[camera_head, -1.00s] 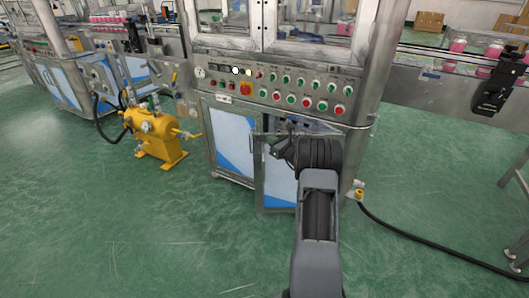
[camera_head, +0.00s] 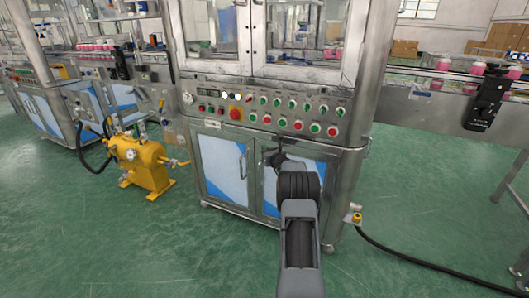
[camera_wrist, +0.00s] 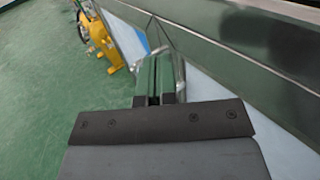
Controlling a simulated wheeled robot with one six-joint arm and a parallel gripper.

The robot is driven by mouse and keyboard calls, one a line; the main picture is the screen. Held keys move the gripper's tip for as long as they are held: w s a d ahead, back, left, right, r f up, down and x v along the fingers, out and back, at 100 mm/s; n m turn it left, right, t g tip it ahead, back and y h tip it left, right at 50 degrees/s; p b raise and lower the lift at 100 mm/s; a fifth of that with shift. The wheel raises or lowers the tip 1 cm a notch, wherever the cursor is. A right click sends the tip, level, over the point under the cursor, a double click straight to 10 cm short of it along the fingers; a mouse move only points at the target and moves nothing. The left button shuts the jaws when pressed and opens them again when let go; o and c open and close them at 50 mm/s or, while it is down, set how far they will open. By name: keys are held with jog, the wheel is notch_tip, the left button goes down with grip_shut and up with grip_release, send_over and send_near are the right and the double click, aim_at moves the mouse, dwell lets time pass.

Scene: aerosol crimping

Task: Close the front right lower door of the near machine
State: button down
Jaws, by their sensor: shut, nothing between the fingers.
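The front right lower door (camera_head: 270,200) of the near machine is a steel-framed panel with a blue and white inset. It looks flush or nearly flush with the front; a small gap cannot be ruled out. My arm covers much of it in the head view. My gripper (camera_head: 272,157) is at the door's upper part, and its fingers are shut and empty. In the wrist view the shut fingers (camera_wrist: 158,66) are close to the door face, beside a metal handle (camera_wrist: 180,75). Whether they touch the door cannot be told.
The left lower door (camera_head: 222,168) beside it is shut. A button panel (camera_head: 270,110) sits above the doors. A yellow pump unit (camera_head: 143,165) stands on the floor at left. A black hose (camera_head: 430,252) runs along the floor at right. The green floor in front is clear.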

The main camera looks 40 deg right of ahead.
jog(key=shift+a, duration=0.1)
jog(key=s+a, duration=0.7)
jog(key=a, duration=0.5)
jog(key=s+a+r+n+g+y+p, duration=0.1)
jog(key=a+r+n+g+y+p, duration=0.1)
jog(key=a+r+n+y+p, duration=0.95)
jog(key=s+a+r+n+g+p, duration=0.2)
jog(key=s+a+r+n+g, duration=0.1)
jog(key=s+a+r+n, duration=0.4)
jog(key=s+a+r+n+g+p, duration=0.25)
jog(key=a+r+g, duration=0.2)
jog(key=a, duration=0.55)
jog(key=s+a+r+n+g+h+p, duration=0.35)
jog(key=s+r+n+p, duration=0.45)
jog(key=s, duration=0.4)
jog(key=s+d+r+n+g+h+p, duration=0.1)
jog(key=s+d+r+n+h+p, duration=0.3)
jog(key=s+n+p, duration=0.4)
jog(key=shift+s+r+n+h, duration=0.25)
jog(key=shift+r+n+h, duration=0.2)
jog(key=shift+h, duration=0.25)
jog(key=c, duration=1.8)
grip_release()
jog(key=shift+a, duration=0.1)
jog(key=shift+c, duration=0.2)
